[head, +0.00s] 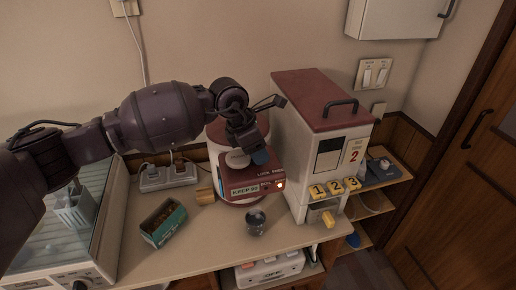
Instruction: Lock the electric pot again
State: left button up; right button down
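The electric pot (231,187) stands on the counter, white-bodied with a dark red top and front panel. Its panel carries a "KEEP 92" display, lettering that seems to begin with "LOCK", and a small lit spot at its right end. My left gripper (260,157) points down over the top of the pot, close to the panel's upper edge. The arm hides part of the lid. Whether the fingertips touch the panel, and whether they are apart or together, I cannot tell. My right gripper is not in view.
A tall dispenser (296,140) with a red lid and yellow keys 1, 2, 3 stands right of the pot. A dark cup (255,222) sits in front. A green box (163,223), a power strip (168,176) and the dish dryer (78,262) are to the left.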

pick_arm(q)
jog(key=shift+r, duration=0.1)
jog(key=shift+a+r, duration=0.1)
jog(key=shift+r, duration=0.25)
jog(key=b+v, duration=0.1)
jog(key=v, duration=0.9)
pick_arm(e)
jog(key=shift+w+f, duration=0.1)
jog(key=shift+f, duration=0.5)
pick_arm(q)
jog(key=shift+f, duration=0.1)
